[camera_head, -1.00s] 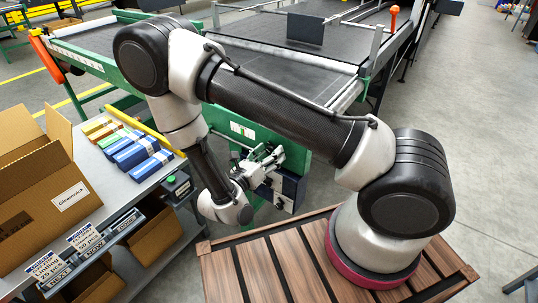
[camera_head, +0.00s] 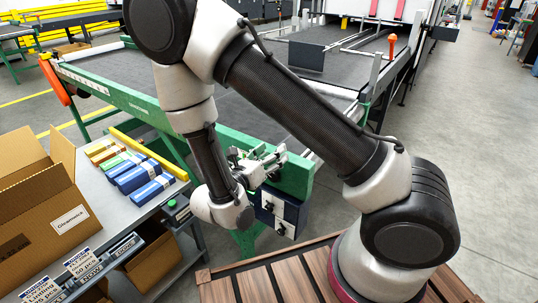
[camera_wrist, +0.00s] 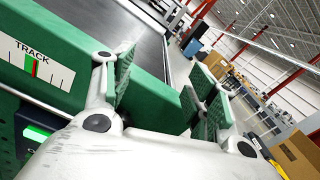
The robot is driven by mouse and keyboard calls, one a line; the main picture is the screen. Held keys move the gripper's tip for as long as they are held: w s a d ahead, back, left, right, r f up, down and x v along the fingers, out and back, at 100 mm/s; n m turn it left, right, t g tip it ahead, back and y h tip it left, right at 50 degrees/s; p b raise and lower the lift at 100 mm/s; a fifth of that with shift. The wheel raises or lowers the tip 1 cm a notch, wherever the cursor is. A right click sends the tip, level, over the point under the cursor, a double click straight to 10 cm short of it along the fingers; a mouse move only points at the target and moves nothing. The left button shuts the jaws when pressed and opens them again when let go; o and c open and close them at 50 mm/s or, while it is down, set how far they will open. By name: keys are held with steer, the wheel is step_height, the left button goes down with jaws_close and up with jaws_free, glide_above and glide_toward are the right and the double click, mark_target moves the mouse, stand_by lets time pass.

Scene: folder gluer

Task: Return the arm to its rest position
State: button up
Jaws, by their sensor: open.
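My arm is folded over the wooden slatted platform (camera_head: 300,272), with its elbow high at the top left of the head view. My gripper (camera_head: 262,163) is open beside the green side rail of the conveyor machine (camera_head: 150,108). In the wrist view my gripper (camera_wrist: 165,90) has its two green-padded fingers spread apart with nothing held between them. The green rail and the dark belt (camera_wrist: 120,25) lie behind the fingers. I cannot tell whether the gripper touches the rail.
A grey table (camera_head: 105,222) at left holds an open cardboard box (camera_head: 40,205) and several small cartons (camera_head: 138,177). A dark control box (camera_head: 280,212) hangs below the rail near my gripper. A TRACK scale (camera_wrist: 35,65) shows in the wrist view.

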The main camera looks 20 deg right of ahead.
steer(key=s+d+r+m+g+y, duration=0.2)
steer(key=s+d+r+m+g, duration=0.2)
steer(key=d+r+m+g, duration=0.3)
steer(key=s+d+r+m+g+y, duration=0.2)
steer(key=s+d+r+m+g, duration=0.35)
steer(key=d+m, duration=0.35)
steer(key=s+a+r+m+t+y, duration=0.1)
steer(key=s+r+m+t+y, duration=0.5)
steer(key=s+r+m+y, duration=0.3)
steer(key=m+y, duration=0.1)
steer(key=m, duration=0.3)
steer(key=shift+s+r+y, duration=0.3)
steer(key=shift+r, duration=0.1)
steer(key=shift+a, duration=0.1)
stand_by(4.3)
